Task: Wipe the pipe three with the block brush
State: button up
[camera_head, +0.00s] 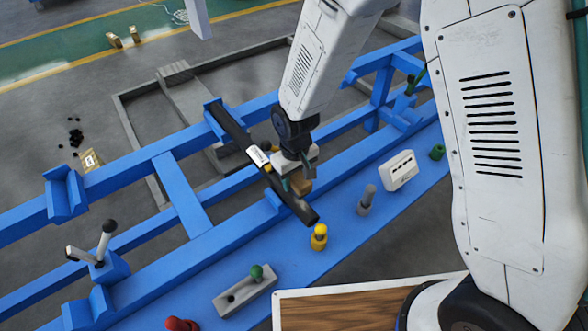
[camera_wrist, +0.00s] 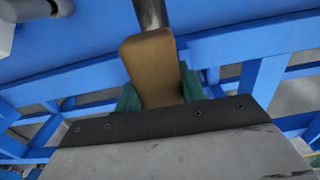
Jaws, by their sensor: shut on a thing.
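A dark pipe (camera_head: 236,131) with a white label (camera_head: 258,158) lies slanted across the blue frame in the head view. The label is too small to read surely. My gripper (camera_head: 297,181) is beside the pipe's lower right part. Its green fingers are shut on a tan block (camera_head: 302,187), which looks like the block brush. In the wrist view the block (camera_wrist: 151,68) sits between the fingers, and a dark pipe (camera_wrist: 151,14) shows just beyond its far end. The block's far end is against or very near the pipe; I cannot tell whether they touch. The bristles are not visible.
The blue frame (camera_head: 182,195) has open gaps. Its front shelf holds a yellow knob (camera_head: 319,237), a grey peg (camera_head: 366,201), a white box (camera_head: 398,170), a green cylinder (camera_head: 437,152), and a grey block with a green ball (camera_head: 245,291). A lever (camera_head: 107,240) stands at left.

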jog(key=shift+r, duration=1.6)
